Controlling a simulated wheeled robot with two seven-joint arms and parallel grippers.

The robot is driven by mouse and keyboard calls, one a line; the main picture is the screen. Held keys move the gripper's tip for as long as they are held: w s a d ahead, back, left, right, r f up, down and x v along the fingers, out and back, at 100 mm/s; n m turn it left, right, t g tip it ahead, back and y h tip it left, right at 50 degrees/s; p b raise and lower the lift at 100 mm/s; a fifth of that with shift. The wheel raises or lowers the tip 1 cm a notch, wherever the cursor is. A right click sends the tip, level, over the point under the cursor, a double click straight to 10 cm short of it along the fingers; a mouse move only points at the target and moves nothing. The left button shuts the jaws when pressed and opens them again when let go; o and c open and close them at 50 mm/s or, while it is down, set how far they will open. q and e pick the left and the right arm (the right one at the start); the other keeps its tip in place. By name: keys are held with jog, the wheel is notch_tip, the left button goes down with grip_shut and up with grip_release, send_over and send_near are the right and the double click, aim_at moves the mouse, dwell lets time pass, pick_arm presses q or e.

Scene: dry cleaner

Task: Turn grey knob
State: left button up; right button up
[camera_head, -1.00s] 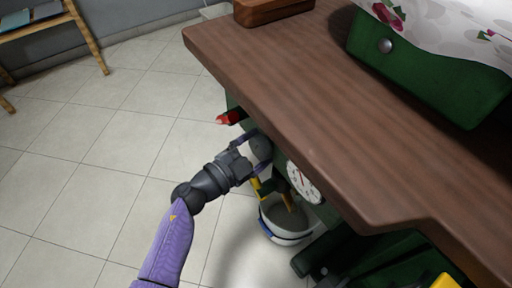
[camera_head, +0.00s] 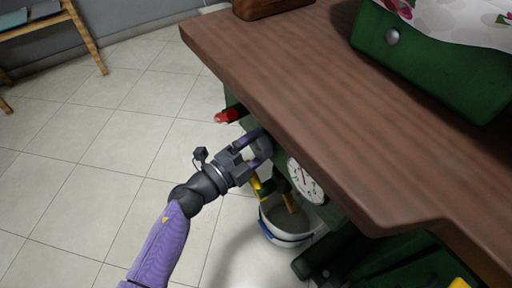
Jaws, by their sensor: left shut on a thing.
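The grey knob (camera_head: 263,150) is on the green front under the wooden top, left of a white dial. My left gripper (camera_head: 258,152) reaches it from the left, with its two fingers on either side of the knob and shut on it. The fingers and the table edge hide part of the knob. My right gripper is not in view.
The wooden tabletop (camera_head: 330,100) overhangs just above my left gripper. A red handle (camera_head: 229,115) sticks out beyond it. The white dial (camera_head: 305,180) is on the near side, above a white bucket (camera_head: 287,238). Open tiled floor (camera_head: 110,170) lies to the left.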

pick_arm(q)
jog(key=shift+f+m+b, duration=0.15)
jog(key=shift+m+b, duration=0.3)
jog(key=shift+m, duration=1.15)
jog(key=o, duration=1)
jog(key=p+v, duration=0.2)
jog(key=v, duration=0.8)
jog(key=shift+w+p, duration=0.1)
jog(key=shift+p, duration=0.25)
